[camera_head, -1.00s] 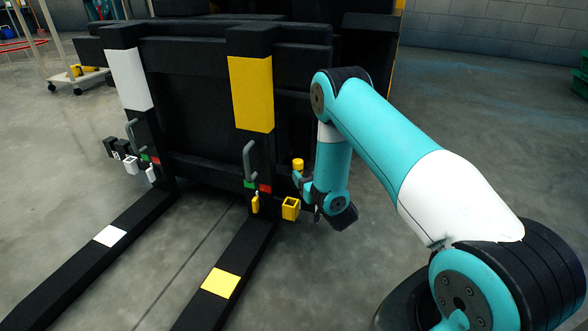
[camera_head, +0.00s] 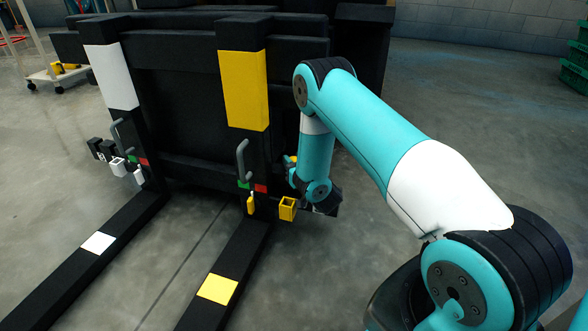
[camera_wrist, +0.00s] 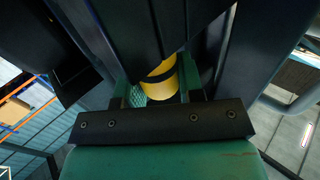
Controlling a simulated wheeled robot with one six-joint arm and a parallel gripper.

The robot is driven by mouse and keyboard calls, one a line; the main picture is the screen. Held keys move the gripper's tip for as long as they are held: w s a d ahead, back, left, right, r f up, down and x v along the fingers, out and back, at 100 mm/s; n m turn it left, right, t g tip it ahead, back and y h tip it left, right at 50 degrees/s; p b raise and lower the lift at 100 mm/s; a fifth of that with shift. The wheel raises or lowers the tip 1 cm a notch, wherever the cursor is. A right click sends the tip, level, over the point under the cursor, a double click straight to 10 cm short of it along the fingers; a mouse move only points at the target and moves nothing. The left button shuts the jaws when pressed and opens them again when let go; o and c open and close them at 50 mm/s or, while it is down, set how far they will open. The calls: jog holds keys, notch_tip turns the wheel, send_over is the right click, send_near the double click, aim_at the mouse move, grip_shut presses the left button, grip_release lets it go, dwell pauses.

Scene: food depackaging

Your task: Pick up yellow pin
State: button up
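The yellow pin (camera_head: 291,160) is a short round piece at the right side of the black fork carriage. In the head view my arm hides most of it. In the wrist view the yellow pin (camera_wrist: 160,72) lies between the two fingers of my gripper (camera_wrist: 157,90). The fingers stand apart on either side of it. A textured pad shows with a small gap at the left, while the right finger looks close to the pin. My gripper looks open around the pin, and firm contact is not visible. In the head view the fingertips are hidden.
A yellow square socket (camera_head: 288,208) and a small yellow piece (camera_head: 251,204) are just below, by the right fork (camera_head: 240,256). A grey handle (camera_head: 242,160) stands on the upright. White counterparts (camera_head: 118,167) are at the left. Open floor lies right.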

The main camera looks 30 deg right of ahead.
jog(key=shift+c, duration=1.3)
jog(key=shift+r, duration=0.1)
notch_tip(320, 180, up, 10)
jog(key=p, duration=0.7)
jog(key=shift+r+p, duration=0.45)
jog(key=shift+p, duration=0.35)
jog(key=shift+s+f, duration=0.1)
jog(key=s+a+f+b, duration=0.1)
jog(key=s+a, duration=0.4)
jog(key=shift+a+f, duration=0.2)
jog(key=shift+a, duration=0.15)
